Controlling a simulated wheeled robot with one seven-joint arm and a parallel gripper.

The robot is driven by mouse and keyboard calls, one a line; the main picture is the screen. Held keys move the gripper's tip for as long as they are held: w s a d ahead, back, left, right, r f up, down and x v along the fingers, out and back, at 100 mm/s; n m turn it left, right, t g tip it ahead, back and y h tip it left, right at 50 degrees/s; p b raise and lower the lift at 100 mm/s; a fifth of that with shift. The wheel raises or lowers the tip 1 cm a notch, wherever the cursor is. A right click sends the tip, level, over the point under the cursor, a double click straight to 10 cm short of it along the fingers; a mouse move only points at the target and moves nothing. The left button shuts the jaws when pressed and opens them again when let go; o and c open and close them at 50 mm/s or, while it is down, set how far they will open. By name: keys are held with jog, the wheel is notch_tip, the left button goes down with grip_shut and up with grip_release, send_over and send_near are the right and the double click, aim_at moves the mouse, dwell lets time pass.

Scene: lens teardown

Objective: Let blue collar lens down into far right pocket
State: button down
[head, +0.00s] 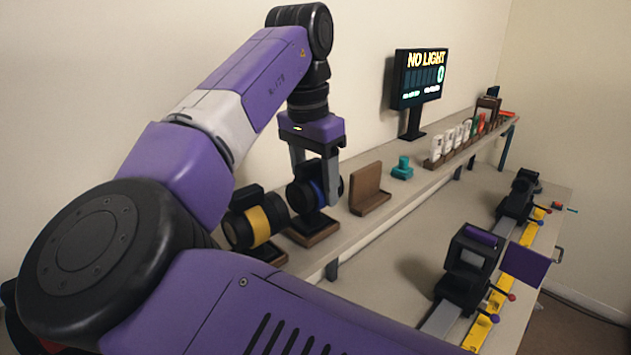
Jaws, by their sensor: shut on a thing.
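The blue collar lens (317,189) is a dark barrel with a blue band. It lies sideways between the two grey fingers of my gripper (319,183), which points straight down over the shelf and is shut on it. Right below the lens is a wooden holder with a dark top (313,228). I cannot tell whether the lens touches this holder or hangs just above it. The holder stands right of a similar lens with a yellow collar (259,226). The inside of the pocket is hidden by the lens and the view angle.
A brown wooden stand (369,191) and a teal piece (402,169) are to the right on the shelf. Farther along are a rack of small white parts (448,147) and a "NO LIGHT" screen (419,78). A lower bench carries a yellow rail (495,296) with black mounts.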

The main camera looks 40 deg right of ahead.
aim_at(313, 161)
jog(key=shift+f, duration=0.2)
jog(key=shift+c, duration=2)
grip_release()
jog(key=shift+a+r+b, duration=0.25)
jog(key=shift+r, duration=1.7)
jog(key=shift+a+r+b, duration=0.2)
jog(key=shift+r+b, duration=0.05)
jog(key=shift+r, duration=1.7)
